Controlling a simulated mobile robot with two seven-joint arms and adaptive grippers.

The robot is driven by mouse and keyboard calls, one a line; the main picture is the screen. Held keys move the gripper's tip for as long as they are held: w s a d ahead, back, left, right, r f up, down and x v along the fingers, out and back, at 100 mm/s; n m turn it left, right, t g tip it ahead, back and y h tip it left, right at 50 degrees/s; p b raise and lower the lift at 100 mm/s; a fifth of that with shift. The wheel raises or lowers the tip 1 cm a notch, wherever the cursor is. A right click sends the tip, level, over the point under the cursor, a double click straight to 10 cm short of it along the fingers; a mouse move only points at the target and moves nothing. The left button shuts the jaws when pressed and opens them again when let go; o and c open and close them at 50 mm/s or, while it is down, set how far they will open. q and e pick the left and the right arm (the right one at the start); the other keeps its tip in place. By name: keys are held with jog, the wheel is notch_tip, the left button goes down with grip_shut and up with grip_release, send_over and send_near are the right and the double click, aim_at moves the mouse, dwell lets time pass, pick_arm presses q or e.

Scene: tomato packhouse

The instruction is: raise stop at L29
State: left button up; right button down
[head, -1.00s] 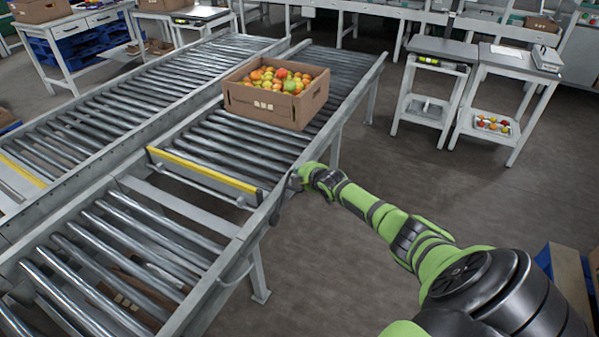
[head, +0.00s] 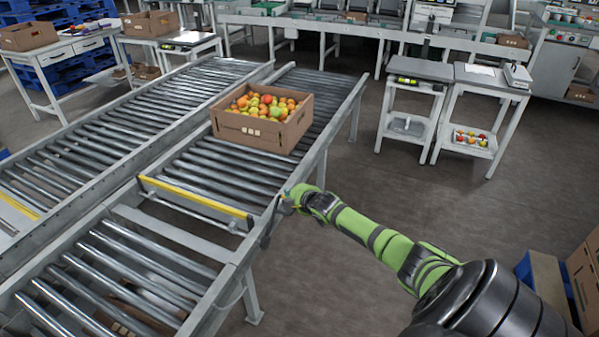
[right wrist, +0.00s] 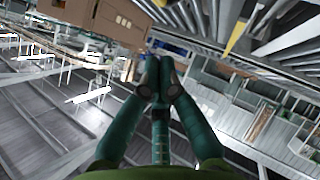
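The stop is a yellow-topped bar (head: 195,197) lying across the near roller lane, on the near side of the crate. I cannot read a lane label, and cannot tell how high the bar stands. A cardboard crate of mixed tomatoes (head: 262,118) sits on the rollers beyond it. My right gripper (head: 286,204) is at the lane's right side rail, close to the bar's right end. In the right wrist view its fingers (right wrist: 161,82) are together, with nothing clearly visible between them. Whether it touches the rail or a handle is hidden. My left gripper is not in view.
A parallel roller lane (head: 95,150) runs at the left. Two small side tables (head: 420,70) stand at the back right, with open floor between them and the lane. A blue pallet with boxes (head: 545,275) is at the lower right.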

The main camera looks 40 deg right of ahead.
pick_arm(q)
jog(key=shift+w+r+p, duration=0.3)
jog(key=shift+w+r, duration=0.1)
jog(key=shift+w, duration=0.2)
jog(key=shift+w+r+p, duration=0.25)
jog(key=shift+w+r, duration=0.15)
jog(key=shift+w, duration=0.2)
pick_arm(e)
jog(key=shift+d+r+v, duration=0.1)
jog(key=shift+d+v, duration=0.05)
jog(key=shift+v, duration=0.8)
jog(key=shift+d+r+v, duration=0.1)
jog(key=shift+v, duration=0.85)
jog(key=shift+d+r+v, duration=0.1)
jog(key=shift+d+v, duration=0.05)
jog(key=shift+v, duration=0.8)
jog(key=shift+a, duration=0.1)
